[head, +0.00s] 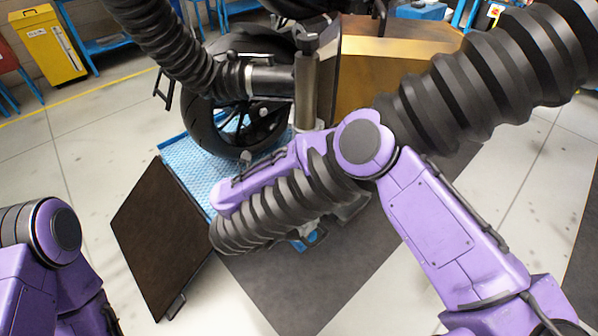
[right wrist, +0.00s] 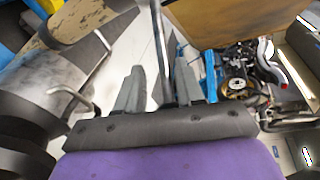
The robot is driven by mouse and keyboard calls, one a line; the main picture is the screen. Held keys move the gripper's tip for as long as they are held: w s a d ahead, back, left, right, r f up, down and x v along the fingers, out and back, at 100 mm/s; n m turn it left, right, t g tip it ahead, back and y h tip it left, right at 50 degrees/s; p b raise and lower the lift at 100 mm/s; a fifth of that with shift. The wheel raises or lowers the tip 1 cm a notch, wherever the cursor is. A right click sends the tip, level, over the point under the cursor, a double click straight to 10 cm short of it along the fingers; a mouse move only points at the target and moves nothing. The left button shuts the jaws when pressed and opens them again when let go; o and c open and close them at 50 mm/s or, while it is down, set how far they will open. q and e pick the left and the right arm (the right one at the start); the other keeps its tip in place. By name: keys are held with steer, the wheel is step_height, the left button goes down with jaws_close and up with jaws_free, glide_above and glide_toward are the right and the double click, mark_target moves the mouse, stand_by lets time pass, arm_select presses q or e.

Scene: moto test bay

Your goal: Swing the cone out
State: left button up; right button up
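In the right wrist view, a pale grey, flaring cone-like body (right wrist: 55,65) stands at the left, with a thin bent metal handle (right wrist: 72,96) on its side. I take it to be the cone. My right gripper (right wrist: 158,88) shows its two grey fingers apart, to the right of the handle and not around it. A thin dark bar shows between the fingers; I cannot tell whether it touches them. In the head view my right forearm crosses the middle and its fingers cannot be made out. My left arm is at the lower left; its gripper is out of view.
A motorcycle wheel (head: 235,125) stands above a blue mesh platform (head: 176,156). A black ribbed hose (head: 165,45) hangs at the upper left, near a metal post (head: 306,85). A dark tilted panel (head: 160,240) lies left of my right arm. A yellow bin (head: 48,48) stands far left.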

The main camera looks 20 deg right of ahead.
steer(key=shift+r, duration=0.15)
steer(key=b+v, duration=0.2)
steer(key=v, duration=0.8)
steer(key=shift+a, duration=0.25)
steer(key=shift+s+d, duration=0.1)
steer(key=shift+s, duration=0.05)
